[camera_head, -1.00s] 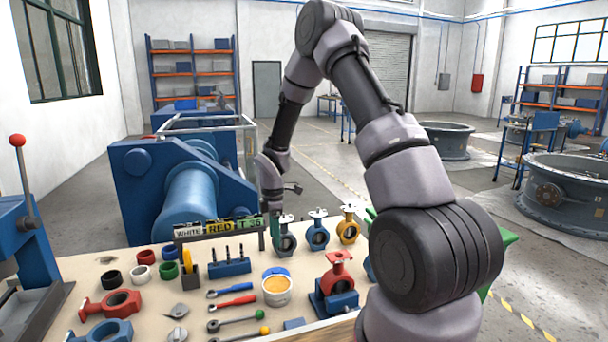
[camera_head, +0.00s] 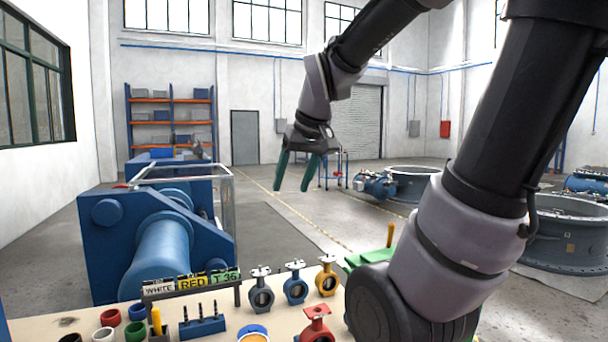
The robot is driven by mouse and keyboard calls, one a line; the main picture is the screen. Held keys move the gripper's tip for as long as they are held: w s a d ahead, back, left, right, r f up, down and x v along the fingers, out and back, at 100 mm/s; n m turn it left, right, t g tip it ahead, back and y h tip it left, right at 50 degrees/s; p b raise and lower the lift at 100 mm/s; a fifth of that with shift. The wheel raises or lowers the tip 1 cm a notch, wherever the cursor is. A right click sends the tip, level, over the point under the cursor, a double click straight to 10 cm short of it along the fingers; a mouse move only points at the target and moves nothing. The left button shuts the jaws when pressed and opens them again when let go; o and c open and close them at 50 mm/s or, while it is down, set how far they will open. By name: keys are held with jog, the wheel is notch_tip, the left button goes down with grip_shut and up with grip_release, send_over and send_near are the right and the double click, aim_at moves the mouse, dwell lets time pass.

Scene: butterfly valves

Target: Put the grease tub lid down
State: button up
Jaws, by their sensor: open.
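The grease tub (camera_head: 254,338) is at the bottom edge of the picture, on the bench, and only its top with orange grease shows. A blue disc-like piece (camera_head: 252,329), which looks like the lid, shows just behind the tub's rim. I cannot tell whether it lies on the bench or touches the tub. My gripper (camera_head: 292,188) is up in the air above and beyond the bench. Its two green fingers point down, spread apart, with nothing between them.
Small valves in grey (camera_head: 261,295), blue (camera_head: 295,288) and yellow (camera_head: 327,281) stand along the bench's back. A red valve (camera_head: 317,325) is right of the tub. A label rack (camera_head: 190,285) and a blue tool holder (camera_head: 202,326) are to the left. Air around my gripper is clear.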

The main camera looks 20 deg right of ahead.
jog(key=s+r+m+t, duration=0.1)
jog(key=s+r+m, duration=0.1)
jog(key=s, duration=0.4)
jog(key=shift+s+m+t+y, duration=0.3)
jog(key=shift+m+y, duration=0.1)
jog(key=shift+m, duration=0.5)
jog(key=shift+a+r, duration=0.1)
